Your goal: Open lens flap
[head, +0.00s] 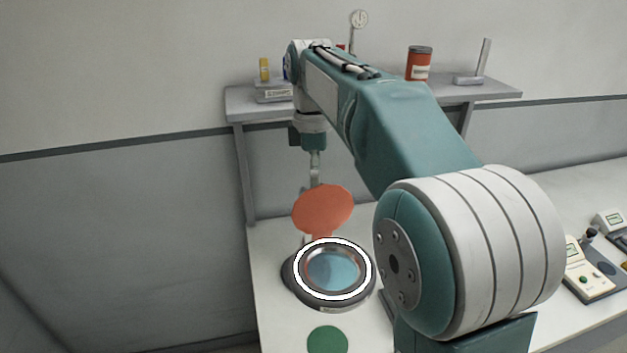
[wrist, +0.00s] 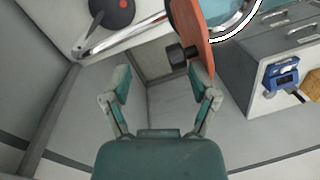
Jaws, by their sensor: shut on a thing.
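The orange lens flap (head: 323,210) stands raised and tilted at the far edge of a round lens housing (head: 290,285). Blue glass (head: 335,270) shows uncovered inside a bright white ring. In the wrist view the flap (wrist: 190,25) is at the top, seen nearly edge-on, with a dark knob (wrist: 178,53) on its side. My gripper (head: 315,177) is behind the flap in the head view, its tips largely hidden. In the wrist view my gripper (wrist: 163,75) is shut on the flap at its knob, though its fingers look well apart and the exact contact is unclear.
A green disc (head: 327,340) lies on the white bench in front of the housing. A shelf (head: 490,92) behind holds a red can (head: 419,63). Devices (head: 590,270) stand at the right. The wrist view shows a metal bar (wrist: 120,35) and grey drawers (wrist: 270,55).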

